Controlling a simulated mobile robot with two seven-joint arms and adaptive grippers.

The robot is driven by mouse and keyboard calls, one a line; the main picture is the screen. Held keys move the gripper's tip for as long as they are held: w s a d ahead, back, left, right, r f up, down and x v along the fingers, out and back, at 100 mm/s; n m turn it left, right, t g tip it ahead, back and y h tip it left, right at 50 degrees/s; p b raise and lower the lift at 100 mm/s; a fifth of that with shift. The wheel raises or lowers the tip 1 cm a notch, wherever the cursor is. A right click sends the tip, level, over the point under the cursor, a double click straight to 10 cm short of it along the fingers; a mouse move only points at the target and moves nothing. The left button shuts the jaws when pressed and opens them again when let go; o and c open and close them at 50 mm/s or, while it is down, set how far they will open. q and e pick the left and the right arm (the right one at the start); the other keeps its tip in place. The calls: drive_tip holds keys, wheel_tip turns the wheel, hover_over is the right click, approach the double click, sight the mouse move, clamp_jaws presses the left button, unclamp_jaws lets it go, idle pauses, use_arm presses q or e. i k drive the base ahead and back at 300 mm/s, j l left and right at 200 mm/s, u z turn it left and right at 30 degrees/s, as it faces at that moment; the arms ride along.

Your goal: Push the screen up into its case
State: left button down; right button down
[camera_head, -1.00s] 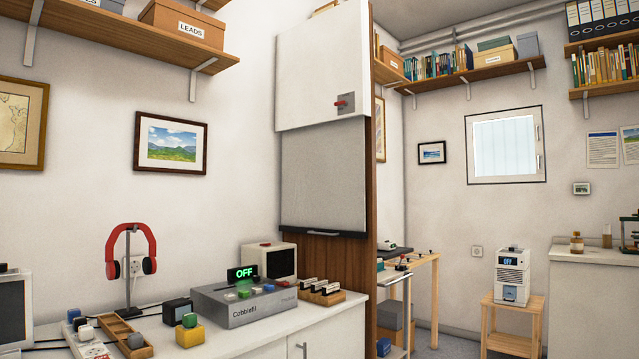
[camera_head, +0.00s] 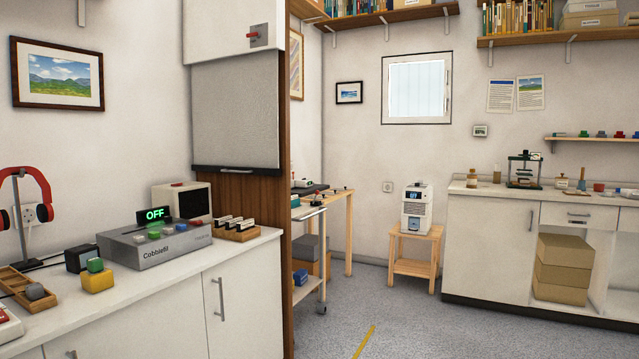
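The screen (camera_head: 235,115) is a grey textured sheet hanging down from a white case (camera_head: 225,28) on the wooden end panel. A dark bar (camera_head: 236,169) runs along its lower edge, above the worktop. A small red switch (camera_head: 254,35) sits on a grey plate on the case. The screen is well out of the case. Neither of my grippers is in view.
Below the screen, a counter (camera_head: 180,273) carries a grey Cobblefil box (camera_head: 155,243) reading OFF, a small monitor (camera_head: 182,203) and a wooden card holder (camera_head: 235,231). A wooden panel edge (camera_head: 293,200) stands right of the screen. Open floor (camera_head: 410,320) lies to the right.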

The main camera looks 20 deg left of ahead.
sight(234, 113)
drive_tip(key=i+z, duration=0.25)
drive_tip(key=i, duration=2.65)
